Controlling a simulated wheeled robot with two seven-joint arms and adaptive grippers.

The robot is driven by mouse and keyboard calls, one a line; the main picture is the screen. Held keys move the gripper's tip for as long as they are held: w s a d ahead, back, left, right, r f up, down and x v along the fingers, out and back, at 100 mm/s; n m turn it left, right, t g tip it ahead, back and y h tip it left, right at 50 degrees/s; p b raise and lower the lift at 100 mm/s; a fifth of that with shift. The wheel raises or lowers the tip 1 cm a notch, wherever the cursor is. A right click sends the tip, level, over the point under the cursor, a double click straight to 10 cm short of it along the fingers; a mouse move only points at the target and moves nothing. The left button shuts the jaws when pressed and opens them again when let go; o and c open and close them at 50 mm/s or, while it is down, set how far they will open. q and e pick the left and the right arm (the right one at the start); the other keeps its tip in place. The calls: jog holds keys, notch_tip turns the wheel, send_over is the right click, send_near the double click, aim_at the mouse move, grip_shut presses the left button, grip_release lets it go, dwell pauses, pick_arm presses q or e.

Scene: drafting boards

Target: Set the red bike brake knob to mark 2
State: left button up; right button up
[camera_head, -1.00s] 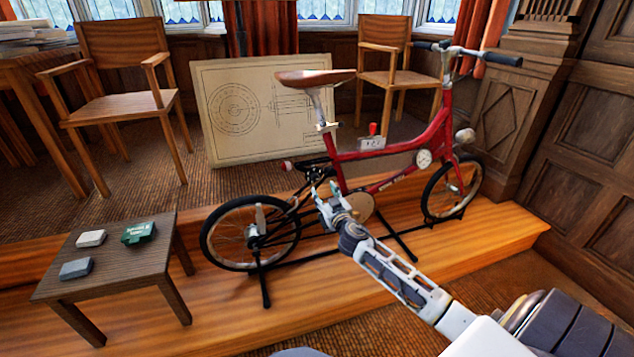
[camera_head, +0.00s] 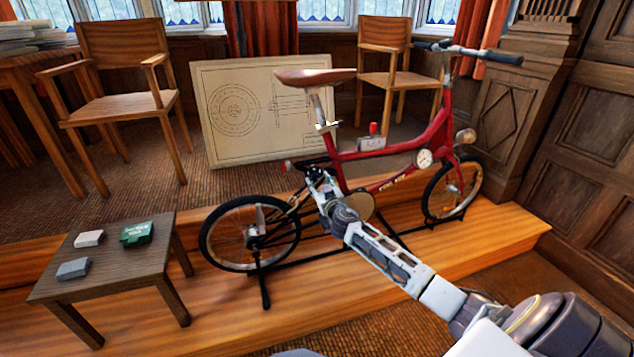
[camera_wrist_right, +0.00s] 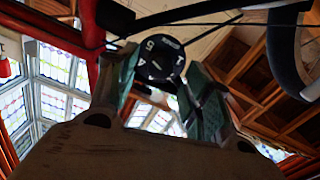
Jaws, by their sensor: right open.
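The red bike (camera_head: 400,150) stands on a wooden platform. In the right wrist view, a dark round dial with white numerals (camera_wrist_right: 160,60) shows between my fingers; 5, 4 and 1 seem readable, but I cannot tell which mark it is set to. My right gripper (camera_head: 313,172) is open by the lower frame behind the seat tube, and its two greenish fingers also show in the wrist view (camera_wrist_right: 162,76), one on each side of the dial. I cannot tell whether they touch it. The dial is not clear in the head view. My left gripper is out of view.
A low table (camera_head: 122,265) with several small blocks stands at left. A drawing board (camera_head: 240,140) leans behind the bike. The platform's front (camera_head: 330,300) is mostly clear.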

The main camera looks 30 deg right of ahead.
aim_at(315, 177)
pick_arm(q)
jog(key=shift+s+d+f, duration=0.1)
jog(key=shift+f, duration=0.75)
pick_arm(e)
jog(key=shift+x, duration=1.25)
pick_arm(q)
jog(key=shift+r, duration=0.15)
pick_arm(e)
jog(key=shift+c, duration=0.7)
jog(key=c, duration=0.9)
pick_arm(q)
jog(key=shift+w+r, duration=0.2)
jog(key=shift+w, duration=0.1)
